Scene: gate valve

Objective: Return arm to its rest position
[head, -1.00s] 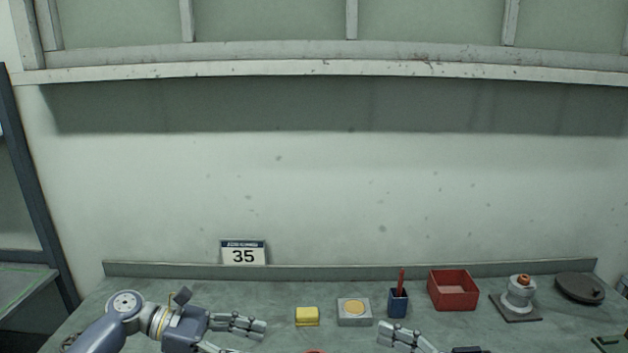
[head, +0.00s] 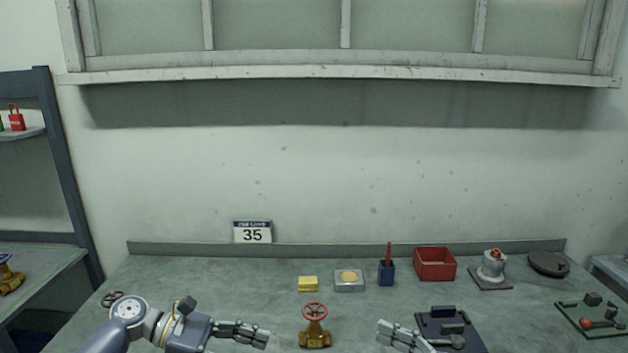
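A brass gate valve (head: 315,340) with a red handwheel stands upright on the bench at the bottom middle of the head view. My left arm comes in from the left. Its gripper (head: 265,340) is left of the valve, apart from it in the picture.
Behind are a yellow block (head: 308,284), a grey box (head: 349,282), a blue pen cup (head: 386,272), a red bin (head: 435,264) and a grey fixture (head: 491,267). A green board (head: 592,317) is far right.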

